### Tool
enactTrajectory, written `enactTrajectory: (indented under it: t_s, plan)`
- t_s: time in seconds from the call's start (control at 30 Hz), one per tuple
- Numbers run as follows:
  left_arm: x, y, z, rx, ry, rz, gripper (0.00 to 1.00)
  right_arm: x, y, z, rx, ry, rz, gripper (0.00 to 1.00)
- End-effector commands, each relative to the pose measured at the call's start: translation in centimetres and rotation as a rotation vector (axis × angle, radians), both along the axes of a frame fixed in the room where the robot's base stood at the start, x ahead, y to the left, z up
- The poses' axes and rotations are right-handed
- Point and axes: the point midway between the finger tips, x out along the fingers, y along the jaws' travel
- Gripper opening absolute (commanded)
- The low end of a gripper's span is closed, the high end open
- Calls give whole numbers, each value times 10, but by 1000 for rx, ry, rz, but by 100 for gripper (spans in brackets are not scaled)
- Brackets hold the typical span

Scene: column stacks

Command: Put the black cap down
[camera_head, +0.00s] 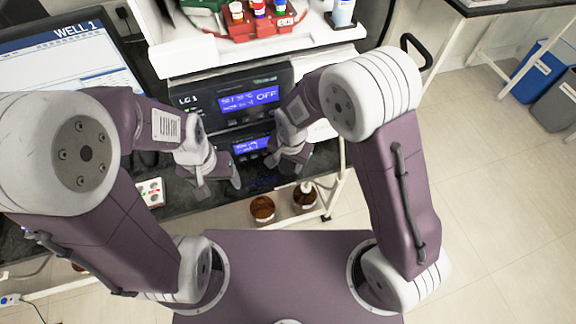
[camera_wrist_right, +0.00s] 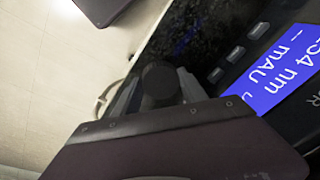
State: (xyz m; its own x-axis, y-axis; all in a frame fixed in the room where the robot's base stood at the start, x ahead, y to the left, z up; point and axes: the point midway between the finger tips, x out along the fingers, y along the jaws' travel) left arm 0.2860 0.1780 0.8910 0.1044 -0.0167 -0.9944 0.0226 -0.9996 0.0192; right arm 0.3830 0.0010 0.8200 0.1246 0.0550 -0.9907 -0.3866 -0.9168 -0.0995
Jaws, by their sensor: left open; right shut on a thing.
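The black cap (camera_wrist_right: 158,82) shows in the right wrist view as a dark round piece between the fingers of my right gripper (camera_wrist_right: 155,98). That gripper is shut on it. In the head view my right gripper (camera_head: 287,163) is at the right front of the instrument, over the dark bench edge, and the cap cannot be made out there. My left gripper (camera_head: 219,184) is open and empty to its left, near the bench's front edge. I cannot tell whether the cap touches the bench.
The instrument (camera_head: 190,95) with lit blue displays stands behind the grippers. A red rack (camera_head: 265,27) with several coloured caps and a bottle (camera_head: 343,14) stand on the white shelf above. Two brown bottles (camera_head: 262,208) stand below the bench. A monitor (camera_head: 70,60) is at the left.

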Motion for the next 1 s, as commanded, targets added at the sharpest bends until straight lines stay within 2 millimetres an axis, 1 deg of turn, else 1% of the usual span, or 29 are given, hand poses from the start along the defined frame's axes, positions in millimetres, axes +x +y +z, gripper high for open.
enactTrajectory:
  t_s: [0.03, 0.1, 0.47, 0.5, 0.57, 0.6, 0.87, 1.0]
  plan:
    - [0, 0, -3, 0, 0, 0, 75, -1, -1, -11, -2, 4, 0, 6]
    - [0, 0, -3, 0, 0, 0, 75, -1, -1, -20, -2, 3, 0, 6]
    - [0, 0, -6, 0, 0, 0, 75, 0, 0, -25, 0, 0, 0, 6]
    - [0, 0, -6, 0, 0, 0, 75, 0, 0, -25, 0, 0, 0, 52]
    - [0, 0, -5, 0, 0, 0, 75, 0, 0, -24, 0, 0, 1, 69]
    - [0, 0, -5, 0, 0, 0, 75, 0, 0, -24, 0, 0, 1, 72]
    - [0, 0, -4, 0, 0, 0, 75, 0, 0, -23, 0, 0, 1, 72]
    - [0, 0, -1, 0, 0, 0, 75, 0, 0, -14, 1, -1, 0, 72]
